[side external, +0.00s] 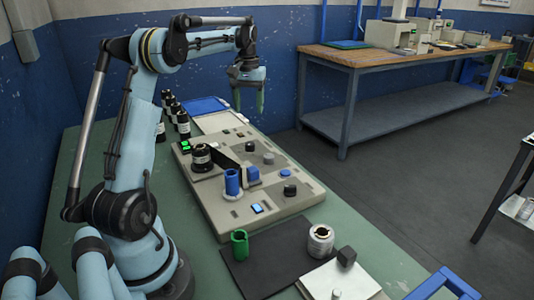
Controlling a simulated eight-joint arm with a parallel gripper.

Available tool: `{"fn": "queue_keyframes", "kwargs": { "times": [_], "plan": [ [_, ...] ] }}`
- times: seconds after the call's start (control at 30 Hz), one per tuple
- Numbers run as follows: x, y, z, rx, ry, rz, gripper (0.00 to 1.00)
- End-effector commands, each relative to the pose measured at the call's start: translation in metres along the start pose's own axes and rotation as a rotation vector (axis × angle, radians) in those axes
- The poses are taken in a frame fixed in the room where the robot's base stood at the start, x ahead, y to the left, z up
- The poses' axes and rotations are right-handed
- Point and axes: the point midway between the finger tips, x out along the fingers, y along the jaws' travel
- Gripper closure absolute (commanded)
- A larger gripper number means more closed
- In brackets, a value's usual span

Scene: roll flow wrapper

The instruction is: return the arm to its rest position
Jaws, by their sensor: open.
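My gripper (248,101) hangs at the end of my raised arm, above the back part of the green table (340,228). Its green fingers point down and are apart, with nothing between them. It is clear of the grey panel (225,208) below and in front of it. The arm reaches from its base at the lower left, up and across to the right.
The panel carries a black roll (201,158), a blue cylinder (232,182) and several knobs. Black bottles (183,124) stand behind it. A green cylinder (240,245) and a silver roll (320,241) stand on a dark mat (262,270) in front. A wooden bench (385,57) is at the back.

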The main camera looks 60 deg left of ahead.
Motion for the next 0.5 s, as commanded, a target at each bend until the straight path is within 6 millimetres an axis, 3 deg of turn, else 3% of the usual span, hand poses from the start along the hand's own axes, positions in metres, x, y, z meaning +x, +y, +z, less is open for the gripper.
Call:
{"fn": "queue_keyframes", "kwargs": {
  "times": [0.17, 0.5],
  "plan": [
    [-0.010, 0.022, 0.016, 0.060, 0.038, 0.007, 0.40],
    [-0.032, 0.096, 0.105, 0.323, 0.218, 0.059, 0.40]
  ]
}}
